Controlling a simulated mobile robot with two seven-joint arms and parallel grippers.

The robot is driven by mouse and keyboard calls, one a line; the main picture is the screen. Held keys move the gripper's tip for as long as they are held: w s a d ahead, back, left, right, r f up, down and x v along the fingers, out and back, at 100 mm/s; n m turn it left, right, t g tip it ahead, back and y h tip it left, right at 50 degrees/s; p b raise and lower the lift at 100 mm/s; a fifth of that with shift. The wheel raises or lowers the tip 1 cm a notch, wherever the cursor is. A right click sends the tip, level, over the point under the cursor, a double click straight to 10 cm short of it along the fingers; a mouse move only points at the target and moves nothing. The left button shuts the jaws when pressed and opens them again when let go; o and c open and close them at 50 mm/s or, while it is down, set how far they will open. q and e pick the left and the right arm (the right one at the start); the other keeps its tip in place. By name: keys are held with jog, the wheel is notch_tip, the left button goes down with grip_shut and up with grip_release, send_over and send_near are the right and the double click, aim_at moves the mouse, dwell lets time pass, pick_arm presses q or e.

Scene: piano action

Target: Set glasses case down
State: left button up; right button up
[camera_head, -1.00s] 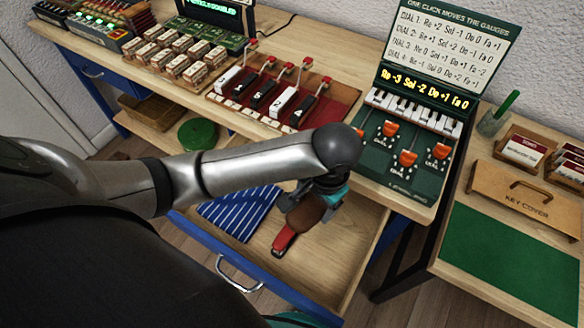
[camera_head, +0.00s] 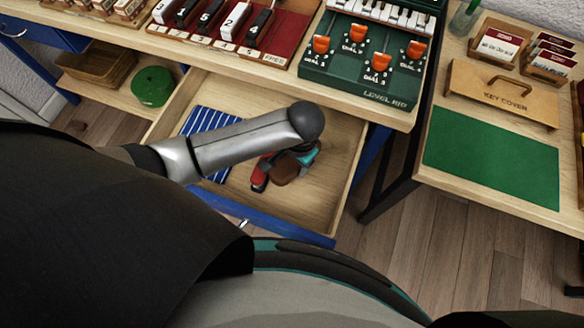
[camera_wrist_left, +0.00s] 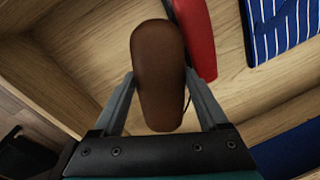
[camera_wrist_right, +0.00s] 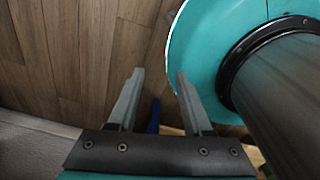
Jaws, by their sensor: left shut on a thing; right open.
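The brown glasses case (camera_wrist_left: 158,75) is between the fingers of my left gripper (camera_wrist_left: 158,95), which is shut on it. In the head view the case (camera_head: 284,172) is inside the open drawer (camera_head: 325,190), beside a red object (camera_head: 259,178). My left gripper (camera_head: 298,160) is partly hidden by its own arm there. Whether the case touches the drawer floor I cannot tell. My right gripper (camera_wrist_right: 155,95) is open and empty in the right wrist view, over the wooden floor beside my teal base; it does not show in the head view.
A blue striped cloth (camera_head: 205,125) lies at the drawer's left. A side table at right has a green mat (camera_head: 490,160) and the key cover (camera_head: 500,95). Bare drawer floor shows right of the case.

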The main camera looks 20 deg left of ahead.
aim_at(292, 169)
pick_arm(q)
notch_tip(292, 169, down, 4)
jog(key=shift+f+b, duration=0.1)
jog(key=shift+b, duration=0.85)
jog(key=shift+f, duration=0.2)
jog(key=shift+r, duration=0.1)
jog(key=shift+f, duration=0.2)
jog(key=o, duration=1.1)
jog(key=shift+c, duration=0.2)
jog(key=shift+o, duration=0.4)
pick_arm(e)
jog(key=shift+w+d+f, duration=0.25)
jog(key=shift+w+f, duration=0.05)
jog(key=shift+f, duration=0.2)
jog(key=shift+w+d+f, duration=0.2)
jog(key=shift+w+f, duration=0.1)
jog(key=shift+f, duration=0.15)
pick_arm(q)
jog(key=shift+r, duration=0.1)
